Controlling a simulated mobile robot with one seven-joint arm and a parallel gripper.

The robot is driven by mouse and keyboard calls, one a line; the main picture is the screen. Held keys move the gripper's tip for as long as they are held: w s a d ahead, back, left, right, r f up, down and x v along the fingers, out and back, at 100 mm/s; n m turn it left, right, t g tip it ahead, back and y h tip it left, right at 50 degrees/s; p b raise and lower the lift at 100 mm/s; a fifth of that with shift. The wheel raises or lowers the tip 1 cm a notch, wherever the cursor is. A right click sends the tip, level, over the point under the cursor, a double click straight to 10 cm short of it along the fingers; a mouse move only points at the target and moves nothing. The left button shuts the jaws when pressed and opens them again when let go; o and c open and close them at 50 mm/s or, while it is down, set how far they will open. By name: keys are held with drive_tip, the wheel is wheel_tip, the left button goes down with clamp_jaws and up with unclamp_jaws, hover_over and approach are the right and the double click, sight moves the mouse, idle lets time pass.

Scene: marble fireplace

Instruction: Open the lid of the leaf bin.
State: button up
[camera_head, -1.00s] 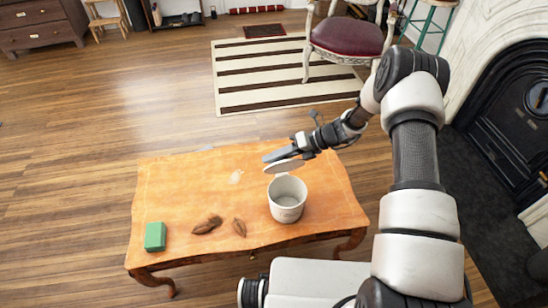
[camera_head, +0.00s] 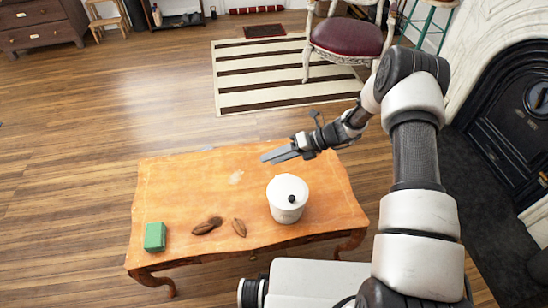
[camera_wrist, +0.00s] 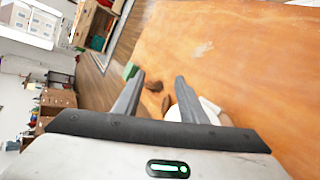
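The leaf bin (camera_head: 287,207) is a white round pot on the wooden table. Its white lid (camera_head: 279,187) lies flat over the top, with a dark knob (camera_head: 291,198) on it; the lid is down. My gripper (camera_head: 268,158) is above the table's far edge, beyond the bin and apart from it. The wrist view shows my gripper (camera_wrist: 160,77) with its two fingers apart and nothing between them held. A white part of the bin (camera_wrist: 211,108) shows there behind the right finger, mostly hidden.
The wooden table (camera_head: 180,185) also carries brown leaves (camera_head: 207,226) (camera_head: 239,227) and a green block (camera_head: 155,237), left of the bin. A chair (camera_head: 346,40) stands on the striped rug (camera_head: 260,85) beyond. A black fireplace (camera_head: 510,110) is at the right.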

drive_tip(key=p+v, duration=0.1)
drive_tip(key=v, duration=1.6)
drive_tip(key=shift+d+r, duration=0.1)
drive_tip(key=shift+d, duration=0.05)
